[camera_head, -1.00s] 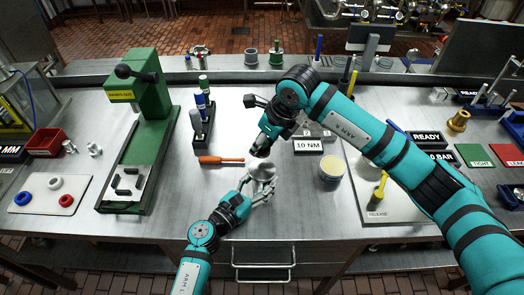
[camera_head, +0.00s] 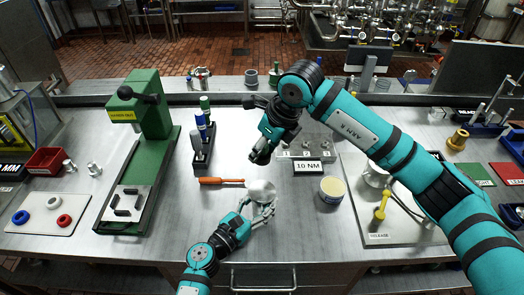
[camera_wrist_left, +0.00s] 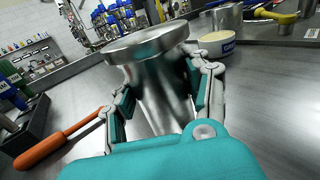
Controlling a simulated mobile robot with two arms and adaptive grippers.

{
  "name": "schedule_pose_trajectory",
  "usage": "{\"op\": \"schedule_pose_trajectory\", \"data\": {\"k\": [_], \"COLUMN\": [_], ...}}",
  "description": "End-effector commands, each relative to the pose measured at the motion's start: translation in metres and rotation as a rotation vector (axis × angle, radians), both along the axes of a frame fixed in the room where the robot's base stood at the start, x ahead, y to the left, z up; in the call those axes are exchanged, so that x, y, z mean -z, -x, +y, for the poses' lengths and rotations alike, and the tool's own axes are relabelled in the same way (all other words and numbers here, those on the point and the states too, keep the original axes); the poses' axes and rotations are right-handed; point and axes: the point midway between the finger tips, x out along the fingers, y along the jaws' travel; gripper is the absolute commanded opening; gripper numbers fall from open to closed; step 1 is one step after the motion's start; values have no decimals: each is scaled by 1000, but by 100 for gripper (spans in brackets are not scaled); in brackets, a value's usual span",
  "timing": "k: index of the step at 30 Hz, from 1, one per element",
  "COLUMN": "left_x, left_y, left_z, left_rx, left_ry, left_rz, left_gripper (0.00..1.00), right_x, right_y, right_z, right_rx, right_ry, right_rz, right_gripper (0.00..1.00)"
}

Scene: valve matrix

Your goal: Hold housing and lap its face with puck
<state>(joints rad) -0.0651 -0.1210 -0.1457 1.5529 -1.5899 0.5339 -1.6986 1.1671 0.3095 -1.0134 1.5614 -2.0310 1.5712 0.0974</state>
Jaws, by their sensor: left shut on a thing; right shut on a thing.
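The housing (camera_head: 261,190) is a pale metal body with a round flange. In the left wrist view the housing (camera_wrist_left: 150,70) stands nearly upright, its flat flange face upward. My left gripper (camera_head: 264,212) is shut around its body; its fingers (camera_wrist_left: 165,105) lie on both sides below the flange. My right gripper (camera_head: 260,157) is shut on the puck, of which I make out only a dark tip. It hangs above the housing, with a gap to the face. The right gripper is outside the left wrist view.
An orange-handled screwdriver (camera_head: 221,181) lies left of the housing. A tub with cream contents (camera_head: 332,188) and a 10 NM sign (camera_head: 315,168) stand to the right. A green press (camera_head: 150,130) stands left. Bare bench (camera_head: 300,225) lies in front of the tub.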

Motion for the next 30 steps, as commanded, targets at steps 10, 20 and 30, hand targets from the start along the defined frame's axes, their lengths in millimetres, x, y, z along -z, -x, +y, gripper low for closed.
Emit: {"op": "schedule_pose_trajectory", "data": {"k": [10, 20, 30], "left_x": [0, 1, 2], "left_y": [0, 2, 50], "left_z": [0, 2, 39], "left_rx": [1, 0, 2], "left_ry": [0, -1, -4], "left_rz": [1, 1, 3], "left_gripper": [75, 76, 76], "right_x": [0, 0, 0], "right_y": [0, 0, 0], "right_z": [0, 0, 0], "right_rx": [0, 0, 0], "right_ry": [-1, -1, -1], "right_rz": [-1, -1, -1], "right_gripper": [16, 16, 16]}}
